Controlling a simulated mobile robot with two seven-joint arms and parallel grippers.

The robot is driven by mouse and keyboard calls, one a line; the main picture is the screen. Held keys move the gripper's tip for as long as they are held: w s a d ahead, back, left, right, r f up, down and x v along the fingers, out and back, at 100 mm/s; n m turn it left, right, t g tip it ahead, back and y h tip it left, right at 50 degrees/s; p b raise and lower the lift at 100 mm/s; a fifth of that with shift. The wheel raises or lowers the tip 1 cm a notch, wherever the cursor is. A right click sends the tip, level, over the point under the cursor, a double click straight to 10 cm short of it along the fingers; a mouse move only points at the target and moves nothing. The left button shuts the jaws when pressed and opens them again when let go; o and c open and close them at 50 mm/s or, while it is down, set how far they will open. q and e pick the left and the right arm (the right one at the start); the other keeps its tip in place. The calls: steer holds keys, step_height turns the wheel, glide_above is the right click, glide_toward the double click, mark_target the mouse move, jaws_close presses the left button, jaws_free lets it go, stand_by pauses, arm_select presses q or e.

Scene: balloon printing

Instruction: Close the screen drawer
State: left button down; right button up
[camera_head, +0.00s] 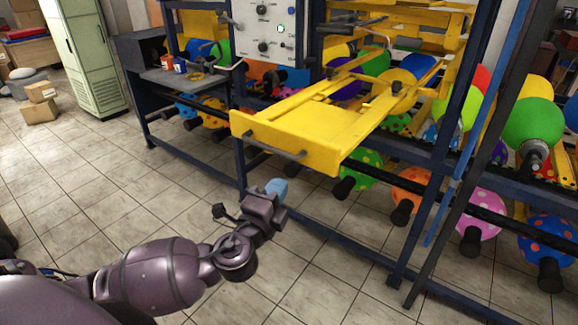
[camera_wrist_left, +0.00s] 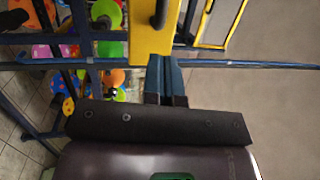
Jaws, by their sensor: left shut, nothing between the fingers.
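The yellow screen drawer (camera_head: 310,125) sticks far out of the dark blue machine frame, so it stands open. A dark bar handle (camera_head: 272,148) runs along its front face. My left gripper (camera_head: 278,186) is shut and empty, with blue fingertips, below and in front of the drawer's front. In the left wrist view, the shut blue fingers (camera_wrist_left: 165,75) point at the yellow drawer front (camera_wrist_left: 145,40), and the dark handle (camera_wrist_left: 158,14) lies just beyond them. I cannot tell whether the fingers touch the drawer. My right gripper is not in view.
The dark blue machine frame (camera_head: 395,255) with its posts stands right of the drawer. Several colourful balloons (camera_head: 415,185) sit on dark holders below and behind it. A control panel (camera_head: 268,28) is behind. The tiled floor (camera_head: 180,190) is clear in front and to the left.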

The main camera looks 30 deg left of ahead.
mark_target(294, 161)
arm_select(q)
steer(key=x, duration=0.5)
steer(key=shift+r+p, duration=0.1)
steer(key=shift+p, duration=0.25)
steer(key=shift+w, duration=0.5)
steer(key=shift+w+a, duration=0.1)
